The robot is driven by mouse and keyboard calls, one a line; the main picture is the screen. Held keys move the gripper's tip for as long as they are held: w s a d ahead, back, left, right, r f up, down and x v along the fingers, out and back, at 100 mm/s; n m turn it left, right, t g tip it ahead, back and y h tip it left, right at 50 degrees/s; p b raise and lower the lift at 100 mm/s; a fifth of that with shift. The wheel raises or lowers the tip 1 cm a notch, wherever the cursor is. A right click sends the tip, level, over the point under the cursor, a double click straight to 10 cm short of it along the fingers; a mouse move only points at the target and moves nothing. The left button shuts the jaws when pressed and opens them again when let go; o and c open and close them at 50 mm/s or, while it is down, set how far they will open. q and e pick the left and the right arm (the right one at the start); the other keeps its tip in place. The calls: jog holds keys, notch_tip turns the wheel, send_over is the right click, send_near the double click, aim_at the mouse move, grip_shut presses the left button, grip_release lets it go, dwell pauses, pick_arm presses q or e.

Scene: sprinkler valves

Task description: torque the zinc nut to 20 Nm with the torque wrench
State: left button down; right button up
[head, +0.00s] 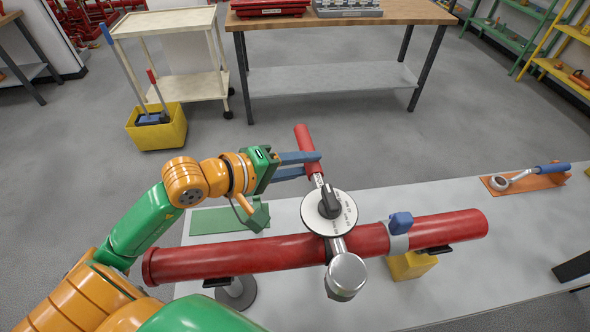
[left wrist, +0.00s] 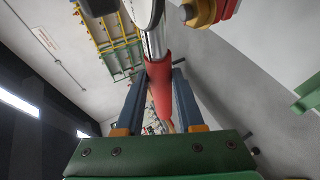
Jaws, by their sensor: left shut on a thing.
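My left gripper (head: 312,163) is shut on the red handle of the torque wrench (head: 306,145). In the left wrist view the handle (left wrist: 159,88) lies between the two blue fingers (left wrist: 160,95). The wrench carries a white dial (head: 318,226) with a black knob and spans across a red pipe (head: 220,258). Its silver round head (head: 346,272) is on the near side of the pipe. No separate zinc nut can be made out; the head may hide it. My right gripper is not in view.
The pipe lies above a pale bench (head: 440,285), with a blue-topped clamp (head: 400,222) and a yellow support (head: 410,265). A blue-handled wrench (head: 522,177) rests on an orange tray (head: 497,188) at right. Behind are a yellow bin (head: 158,130) and a wooden-topped table (head: 400,12).

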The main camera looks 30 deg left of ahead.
pick_arm(q)
jog(key=shift+w+d+r+h, duration=0.15)
jog(key=shift+w+d+h, duration=0.1)
jog(key=shift+d+h, duration=0.05)
jog(key=shift+d+m, duration=0.1)
jog(key=shift+m, duration=0.2)
